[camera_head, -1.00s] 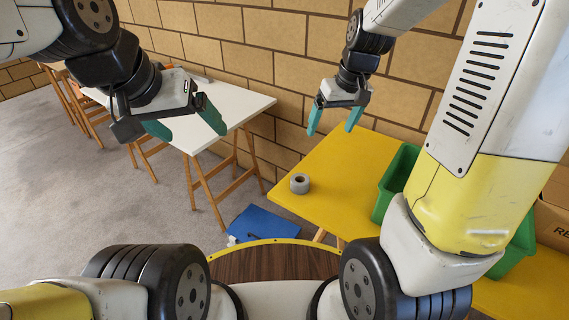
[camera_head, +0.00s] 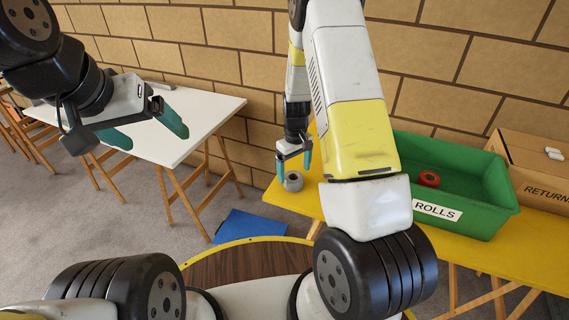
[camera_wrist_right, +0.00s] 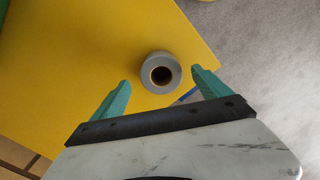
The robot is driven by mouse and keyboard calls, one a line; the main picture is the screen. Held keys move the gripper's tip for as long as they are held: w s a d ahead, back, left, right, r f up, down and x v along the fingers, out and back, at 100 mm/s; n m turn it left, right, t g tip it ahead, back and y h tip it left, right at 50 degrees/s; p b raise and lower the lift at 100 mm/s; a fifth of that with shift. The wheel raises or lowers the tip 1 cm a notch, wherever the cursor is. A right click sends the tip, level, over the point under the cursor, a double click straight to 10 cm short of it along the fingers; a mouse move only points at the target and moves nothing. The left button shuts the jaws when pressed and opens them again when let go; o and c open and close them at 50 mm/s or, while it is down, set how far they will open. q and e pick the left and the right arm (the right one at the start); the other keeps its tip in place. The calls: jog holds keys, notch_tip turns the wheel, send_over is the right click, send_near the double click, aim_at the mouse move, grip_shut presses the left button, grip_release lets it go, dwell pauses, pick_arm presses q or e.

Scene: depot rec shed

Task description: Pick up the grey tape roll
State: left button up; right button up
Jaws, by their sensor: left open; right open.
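The grey tape roll (camera_head: 293,181) stands on the yellow table (camera_head: 300,204) near its left end. In the right wrist view the roll (camera_wrist_right: 148,75) shows its dark core and lies just beyond the fingertips, between their lines. My right gripper (camera_head: 293,167) is open, with teal fingers, close over the roll; it also shows in the right wrist view (camera_wrist_right: 160,78). The fingers do not visibly touch the roll. My left gripper (camera_head: 152,138) is open and empty, in the air in front of the white table.
A green bin (camera_head: 480,219) labelled ROLLS, with a red roll (camera_head: 429,179) in it, stands on the yellow table. A cardboard box (camera_head: 535,160) is at its right. A white table (camera_head: 205,112) stands at the left. A blue sheet (camera_head: 242,226) lies on the floor.

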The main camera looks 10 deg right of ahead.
aim_at(294, 177)
notch_tip(294, 177, down, 4)
jog(key=shift+s+a+r, duration=0.1)
jog(key=shift+r, duration=0.15)
jog(key=c, duration=1.5)
jog(key=shift+r, duration=0.15)
